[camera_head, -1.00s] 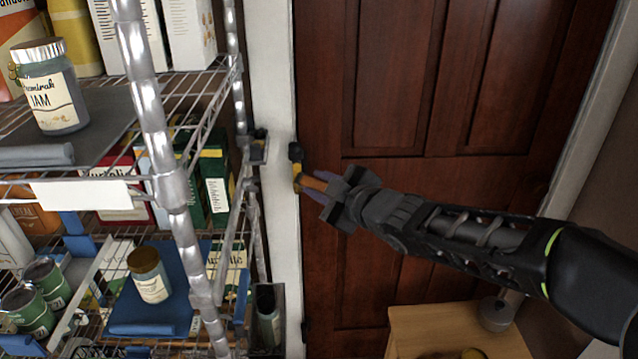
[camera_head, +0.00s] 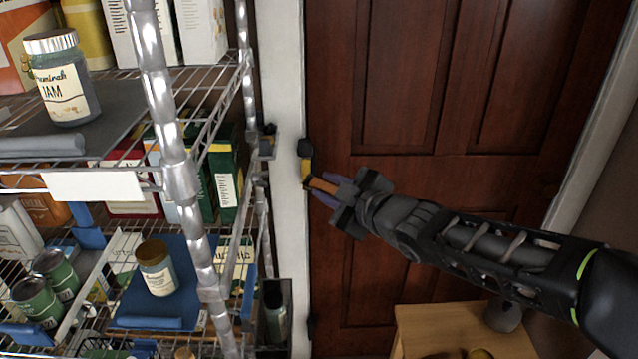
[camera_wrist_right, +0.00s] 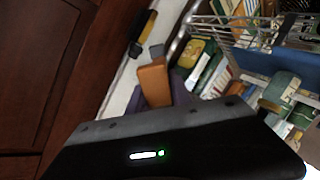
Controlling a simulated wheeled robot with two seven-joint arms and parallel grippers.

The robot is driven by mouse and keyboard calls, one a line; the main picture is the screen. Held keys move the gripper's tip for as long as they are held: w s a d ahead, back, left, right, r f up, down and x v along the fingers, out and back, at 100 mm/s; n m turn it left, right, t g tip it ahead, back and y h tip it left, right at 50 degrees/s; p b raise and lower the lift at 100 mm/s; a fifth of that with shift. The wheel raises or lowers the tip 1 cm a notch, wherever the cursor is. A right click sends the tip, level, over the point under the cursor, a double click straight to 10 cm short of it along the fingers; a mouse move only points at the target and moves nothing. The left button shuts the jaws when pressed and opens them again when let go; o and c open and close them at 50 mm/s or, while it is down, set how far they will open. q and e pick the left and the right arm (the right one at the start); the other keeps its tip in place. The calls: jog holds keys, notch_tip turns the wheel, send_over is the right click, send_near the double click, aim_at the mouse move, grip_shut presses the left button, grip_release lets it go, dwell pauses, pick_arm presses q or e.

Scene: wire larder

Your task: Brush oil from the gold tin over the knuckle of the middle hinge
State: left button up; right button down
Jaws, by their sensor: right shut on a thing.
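My right gripper (camera_head: 334,194) is shut on a brush (camera_head: 323,186) with an orange-brown handle. In the right wrist view the brush (camera_wrist_right: 153,80) has a grey end pointing at the door edge. The middle hinge (camera_head: 305,148) is dark with a yellow strip below it, on the white door frame; it also shows in the right wrist view (camera_wrist_right: 135,48). The brush end is just below the hinge in the head view; I cannot tell if they touch. A gold round thing (camera_head: 480,353), perhaps the gold tin, is cut off at the bottom edge. My left gripper is out of view.
A wire shelf rack (camera_head: 178,160) with jars, cans and boxes stands close left of the door frame. A wooden surface (camera_head: 440,325) is low in front of the brown door (camera_head: 420,230). A narrow dark holder with a bottle (camera_head: 274,310) hangs beside the rack.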

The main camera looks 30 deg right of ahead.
notch_tip(320, 180, down, 8)
jog(key=w+d+b, duration=0.1)
jog(key=w+b, duration=0.1)
jog(key=b, duration=0.6)
jog(key=shift+w+f, duration=0.15)
jog(key=shift+f, duration=0.05)
jog(key=shift+w+d+p, duration=0.15)
jog(key=shift+w+d, duration=0.3)
jog(key=shift+w, duration=0.45)
jog(key=shift+w+d+p, duration=0.15)
jog(key=shift+w+d, duration=0.25)
jog(key=shift+w, duration=0.45)
jog(key=shift+w+d+p, duration=0.15)
jog(key=shift+w+d, duration=0.3)
jog(key=shift+w, duration=0.45)
jog(key=shift+w, duration=0.1)
jog(key=shift+f, duration=0.1)
